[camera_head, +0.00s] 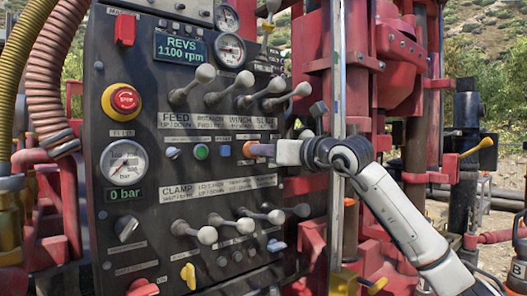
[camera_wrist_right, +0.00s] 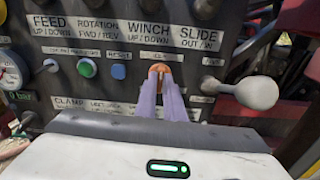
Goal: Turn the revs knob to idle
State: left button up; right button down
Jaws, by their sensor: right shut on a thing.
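The black control panel (camera_head: 150,215) carries a REVS display (camera_head: 181,49) that reads 1100 rpm. A small orange knob (camera_wrist_right: 160,68) is on the panel's middle row, below the WINCH label; its own label is too small to read surely. My right gripper (camera_head: 256,149) reaches the panel from the right, and its purple fingers (camera_wrist_right: 160,82) are shut on the orange knob. The knob's pointer direction is mostly hidden by the fingers. My left gripper is in neither view.
Grey ball-ended levers (camera_head: 205,73) stick out above the knob, and more levers (camera_head: 207,235) below. A lever ball (camera_wrist_right: 257,90) is close right of my fingers. A red emergency button (camera_head: 124,99) and a gauge (camera_head: 124,162) are at the left. A green button (camera_wrist_right: 87,68) is nearby.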

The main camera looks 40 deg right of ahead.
jog(key=shift+n, duration=0.3)
dwell(0.4)
jog(key=c, duration=1.9)
grip_release()
jog(key=shift+o, duration=0.2)
jog(key=s+b, duration=0.4)
jog(key=s, duration=0.6)
jog(key=shift+s+d, duration=0.15)
jog(key=shift+d, duration=0.2)
